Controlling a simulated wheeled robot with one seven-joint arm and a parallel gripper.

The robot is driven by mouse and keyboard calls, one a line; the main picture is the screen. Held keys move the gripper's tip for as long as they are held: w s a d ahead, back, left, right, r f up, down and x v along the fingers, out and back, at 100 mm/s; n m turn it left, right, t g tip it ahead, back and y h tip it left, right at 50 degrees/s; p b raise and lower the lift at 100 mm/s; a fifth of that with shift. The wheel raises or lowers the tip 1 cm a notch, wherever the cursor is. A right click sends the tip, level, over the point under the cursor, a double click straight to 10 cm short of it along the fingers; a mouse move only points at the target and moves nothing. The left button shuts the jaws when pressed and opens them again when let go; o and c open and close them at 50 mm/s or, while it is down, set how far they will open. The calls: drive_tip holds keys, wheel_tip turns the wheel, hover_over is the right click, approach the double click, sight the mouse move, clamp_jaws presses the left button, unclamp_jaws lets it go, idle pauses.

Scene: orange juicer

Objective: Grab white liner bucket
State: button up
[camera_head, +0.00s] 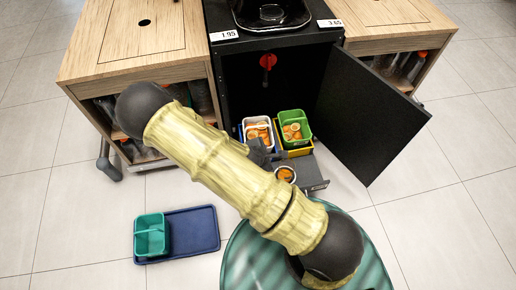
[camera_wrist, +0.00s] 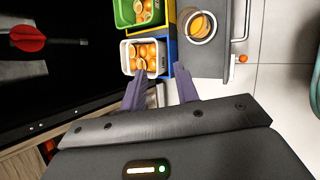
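The white liner bucket (camera_head: 245,129) holds orange halves and peels. It sits inside a blue outer bucket (camera_wrist: 167,45) at the front of the open black cabinet. The white liner bucket also shows in the wrist view (camera_wrist: 124,58), just ahead of my fingers. My gripper (camera_wrist: 161,72) is open and empty, with two purple fingers apart. The left fingertip overlaps the liner's near edge in the picture, and the right fingertip lies to the right of the blue bucket. I cannot tell whether either touches. In the head view my gripper (camera_head: 258,150) partly covers the bucket's near side.
A green liner bucket (camera_head: 306,126) in a yellow one (camera_head: 280,137) stands right beside it. A cup (camera_head: 286,174) of orange juice sits on the grey drawer in front. The cabinet door (camera_head: 370,115) is open to the right. A teal basket (camera_head: 151,235) stands on a blue tray (camera_head: 195,231) on the floor.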

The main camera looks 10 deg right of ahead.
drive_tip(key=w+a+f+n+t+y+b, duration=0.1)
drive_tip(key=w+f+n+t+b, duration=0.1)
drive_tip(key=f+n+b, duration=0.3)
drive_tip(key=w+a+f+n+t+y+b, duration=0.1)
drive_tip(key=w+a+f+n+t+b, duration=0.1)
drive_tip(key=f+n+b, duration=0.3)
drive_tip(key=w+a+f+n+t+y+b, duration=0.1)
drive_tip(key=a+f+n+t+b, duration=0.1)
drive_tip(key=f+n+b, duration=0.3)
drive_tip(key=shift+w+f+n+t, duration=0.4)
drive_tip(key=shift+f+n+t, duration=0.45)
drive_tip(key=shift+n, duration=0.25)
drive_tip(key=shift+b+x, duration=2.95)
drive_tip(key=shift+x, duration=3.2)
drive_tip(key=shift+a+f, duration=0.1)
drive_tip(key=shift+f, duration=0.1)
